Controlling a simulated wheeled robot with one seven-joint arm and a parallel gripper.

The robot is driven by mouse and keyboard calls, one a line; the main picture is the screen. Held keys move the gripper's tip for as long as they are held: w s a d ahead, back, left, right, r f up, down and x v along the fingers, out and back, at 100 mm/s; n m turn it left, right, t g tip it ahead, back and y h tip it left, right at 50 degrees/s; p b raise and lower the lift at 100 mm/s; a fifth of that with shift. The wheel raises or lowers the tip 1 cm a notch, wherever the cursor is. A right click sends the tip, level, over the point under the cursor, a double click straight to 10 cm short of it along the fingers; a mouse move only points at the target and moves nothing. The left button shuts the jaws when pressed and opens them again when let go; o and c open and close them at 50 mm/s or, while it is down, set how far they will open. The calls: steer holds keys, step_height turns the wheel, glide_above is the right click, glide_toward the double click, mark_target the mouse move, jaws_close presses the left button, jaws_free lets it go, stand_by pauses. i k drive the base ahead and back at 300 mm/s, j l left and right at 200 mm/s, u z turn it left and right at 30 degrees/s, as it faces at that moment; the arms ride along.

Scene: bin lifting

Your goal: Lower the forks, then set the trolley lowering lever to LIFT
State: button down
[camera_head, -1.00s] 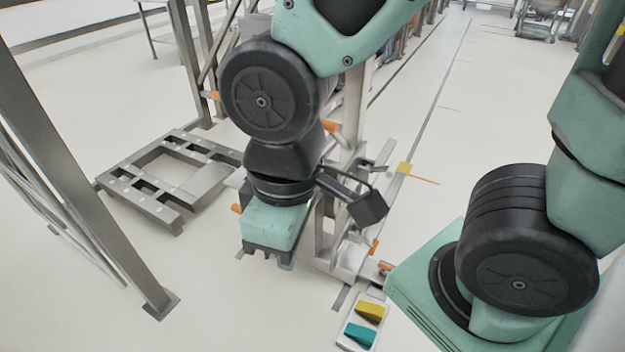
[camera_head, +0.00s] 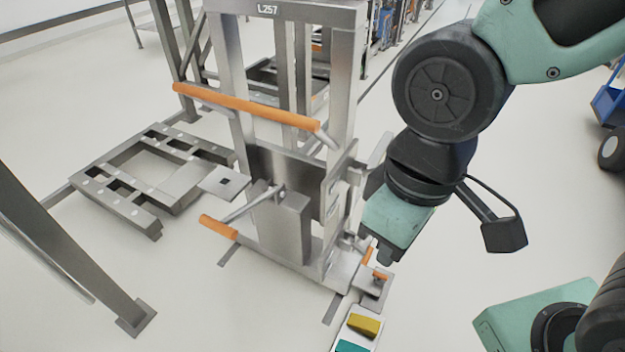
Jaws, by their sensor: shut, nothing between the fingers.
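The steel trolley (camera_head: 228,60), marked L257, stands upright in the middle with an orange push bar (camera_head: 250,105). An orange-tipped lever (camera_head: 218,228) sticks out to the left from its grey box. Small orange-tipped levers (camera_head: 381,275) sit low at its right front corner. I cannot tell which of these is the lowering lever or read its setting. The forks are not clearly visible behind the mast, so their height cannot be told. My gripper (camera_head: 384,256) is shut and empty, pointing down just above the small levers; contact cannot be told.
A flat steel frame (camera_head: 125,207) lies on the floor at left. A grey post (camera_head: 62,240) stands at the left front. A yellow pedal (camera_head: 363,326) and a teal pedal (camera_head: 352,346) lie at the bottom. A blue cart (camera_head: 608,105) is at the far right. Floor between is clear.

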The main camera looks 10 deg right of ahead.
mark_target(366, 171)
steer(key=k+j+z, duration=0.1)
steer(key=j, duration=0.25)
steer(key=k+j+z, duration=0.1)
steer(key=j, duration=0.25)
steer(key=k+j+z, duration=0.1)
steer(key=j, duration=0.2)
steer(key=k, duration=0.7)
steer(key=k+u, duration=0.2)
steer(key=u, duration=0.2)
steer(key=k+j+u, duration=0.1)
steer(key=u, duration=0.3)
steer(key=k+j+u, duration=0.15)
steer(key=u, duration=0.3)
steer(key=l+u, duration=0.4)
steer(key=l, duration=0.45)
steer(key=k+l+u, duration=0.1)
steer(key=l+u, duration=0.25)
steer(key=l, duration=0.5)
steer(key=k+l, duration=0.1)
steer(key=l, duration=1.9)
steer(key=k+l, duration=0.15)
steer(key=l, duration=2.35)
